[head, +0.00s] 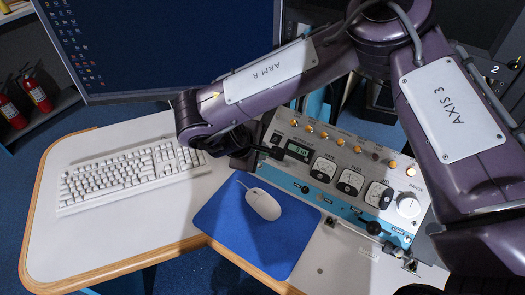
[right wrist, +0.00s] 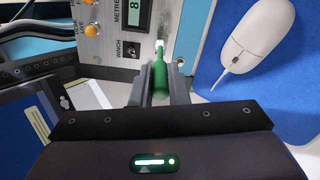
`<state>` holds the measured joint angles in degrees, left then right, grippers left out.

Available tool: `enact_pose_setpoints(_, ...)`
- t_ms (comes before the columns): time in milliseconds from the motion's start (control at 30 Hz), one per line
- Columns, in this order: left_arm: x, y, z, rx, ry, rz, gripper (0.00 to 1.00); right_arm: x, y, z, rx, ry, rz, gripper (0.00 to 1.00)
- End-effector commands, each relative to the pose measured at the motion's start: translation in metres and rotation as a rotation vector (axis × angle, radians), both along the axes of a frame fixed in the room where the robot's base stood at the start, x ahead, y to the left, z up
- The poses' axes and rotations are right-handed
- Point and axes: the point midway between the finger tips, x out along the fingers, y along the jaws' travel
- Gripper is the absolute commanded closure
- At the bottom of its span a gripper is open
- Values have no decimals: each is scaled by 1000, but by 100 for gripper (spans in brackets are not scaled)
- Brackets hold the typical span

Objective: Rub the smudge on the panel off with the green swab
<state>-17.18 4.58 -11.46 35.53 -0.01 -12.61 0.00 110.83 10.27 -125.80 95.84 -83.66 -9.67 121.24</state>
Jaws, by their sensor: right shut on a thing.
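The green swab (right wrist: 159,78) is gripped between the two fingers of my right gripper (right wrist: 160,92) in the right wrist view. Its white tip points at the grey panel (right wrist: 118,52), close to the face; I cannot tell whether it touches. A dark, speckled smudge (right wrist: 170,18) shows on the panel just beyond the tip, right of the display. In the head view my right gripper (head: 252,150) is at the left end of the console panel (head: 340,152); the swab and smudge are not discernible there. My left gripper is not in view.
A winch switch (right wrist: 131,49) and orange-lit buttons (right wrist: 90,29) are close to the swab. A white mouse (head: 263,204) lies on a blue mat (head: 218,222) in front of the panel. A keyboard (head: 130,176) and monitor (head: 160,45) are on the left.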

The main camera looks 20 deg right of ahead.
Motion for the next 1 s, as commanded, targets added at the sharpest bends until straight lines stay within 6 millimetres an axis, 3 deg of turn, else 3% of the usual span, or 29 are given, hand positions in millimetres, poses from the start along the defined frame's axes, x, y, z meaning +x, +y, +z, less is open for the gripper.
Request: enact_pose_setpoints(1000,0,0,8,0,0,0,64,-7,-6,0,0,1,-1,100)
